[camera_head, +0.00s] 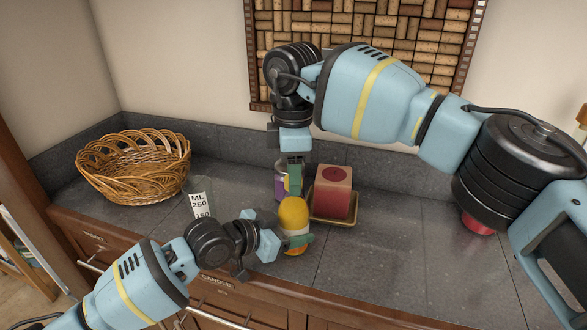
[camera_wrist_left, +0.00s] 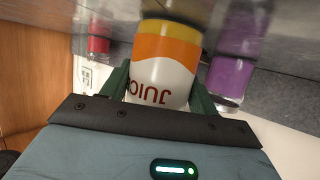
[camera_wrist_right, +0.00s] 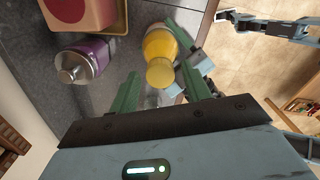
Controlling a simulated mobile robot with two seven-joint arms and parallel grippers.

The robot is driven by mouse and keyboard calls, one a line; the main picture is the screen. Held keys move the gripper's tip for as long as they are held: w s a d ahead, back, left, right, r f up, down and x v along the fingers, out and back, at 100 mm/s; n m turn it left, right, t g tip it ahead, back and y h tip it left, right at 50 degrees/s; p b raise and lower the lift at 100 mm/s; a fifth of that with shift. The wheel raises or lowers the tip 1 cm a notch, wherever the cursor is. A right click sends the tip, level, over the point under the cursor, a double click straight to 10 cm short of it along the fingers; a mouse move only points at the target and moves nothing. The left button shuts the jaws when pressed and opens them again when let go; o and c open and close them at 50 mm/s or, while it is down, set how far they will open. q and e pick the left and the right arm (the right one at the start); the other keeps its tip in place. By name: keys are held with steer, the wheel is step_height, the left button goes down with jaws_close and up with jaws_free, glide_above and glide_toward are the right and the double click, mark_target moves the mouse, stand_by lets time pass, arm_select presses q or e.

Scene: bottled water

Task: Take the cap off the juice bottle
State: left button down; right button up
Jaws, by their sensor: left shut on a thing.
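The juice bottle (camera_head: 293,213) stands upright near the counter's front edge, with a yellow top and an orange and white label. The label reads JUICE in the left wrist view (camera_wrist_left: 160,75). My left gripper (camera_head: 297,242) is shut on the bottle's body from the front left. The yellow cap (camera_wrist_right: 160,73) is on the bottle in the right wrist view. My right gripper (camera_wrist_right: 160,88) points down above and behind the bottle. Its fingers are apart, with the cap visible between them and nothing gripped. In the head view its green fingers (camera_head: 295,174) hide part of the purple bottle.
A purple bottle (camera_wrist_right: 83,61) stands just behind the juice bottle. A red block candle (camera_head: 333,190) sits on a tan tray (camera_head: 331,221) to the right.

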steer(key=c, duration=0.9)
